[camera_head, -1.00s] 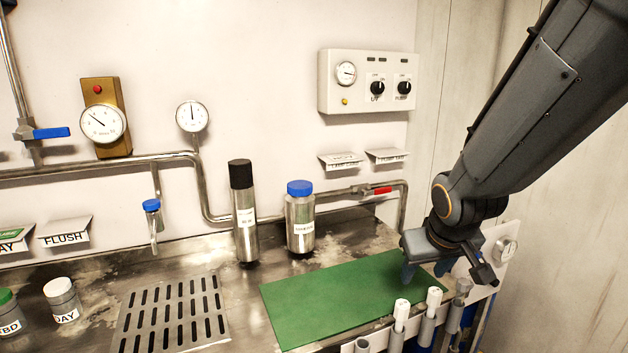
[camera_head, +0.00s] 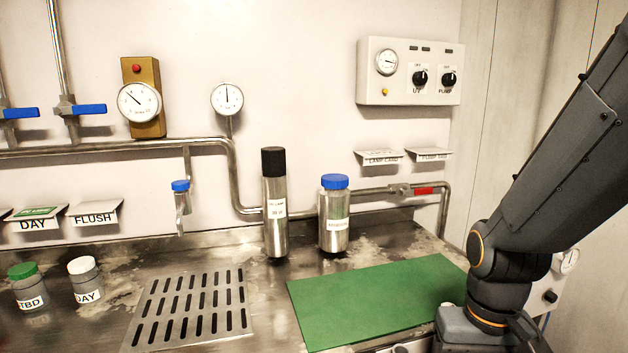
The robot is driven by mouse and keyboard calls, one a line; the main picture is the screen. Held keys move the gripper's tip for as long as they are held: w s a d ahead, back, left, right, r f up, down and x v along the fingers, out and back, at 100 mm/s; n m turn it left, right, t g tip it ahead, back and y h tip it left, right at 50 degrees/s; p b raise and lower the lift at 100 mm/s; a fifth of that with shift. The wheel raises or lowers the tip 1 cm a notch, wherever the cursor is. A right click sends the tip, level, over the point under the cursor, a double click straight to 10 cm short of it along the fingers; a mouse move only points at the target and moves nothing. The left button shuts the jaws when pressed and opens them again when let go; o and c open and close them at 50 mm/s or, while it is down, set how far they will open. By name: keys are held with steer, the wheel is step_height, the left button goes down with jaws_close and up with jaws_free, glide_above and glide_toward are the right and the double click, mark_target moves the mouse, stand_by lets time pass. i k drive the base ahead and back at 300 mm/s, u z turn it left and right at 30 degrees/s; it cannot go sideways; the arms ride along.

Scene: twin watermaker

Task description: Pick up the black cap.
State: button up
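The black cap (camera_head: 273,160) sits on top of a tall, slim steel cylinder (camera_head: 276,222) with a white label, upright on the steel counter near the wall. The cap is in plain view with nothing in front of it. My gripper (camera_head: 462,328) is at the bottom right of the picture, beyond the right part of the green mat, well to the right of the cap and nearer the camera. Its fingers are cut off by the lower edge, so their opening does not show.
A steel bottle with a blue cap (camera_head: 335,182) stands just right of the cylinder. A pipe (camera_head: 365,197) runs behind both. The green mat (camera_head: 375,300) is bare. A slotted drain plate (camera_head: 193,306) and two small jars, white-lidded (camera_head: 84,279) and green-lidded (camera_head: 27,286), lie left.

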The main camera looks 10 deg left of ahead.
mark_target(273, 158)
steer(key=z, duration=0.2)
steer(key=k, duration=0.55)
steer(key=u, duration=1)
steer(key=i, duration=0.5)
steer(key=z, duration=0.05)
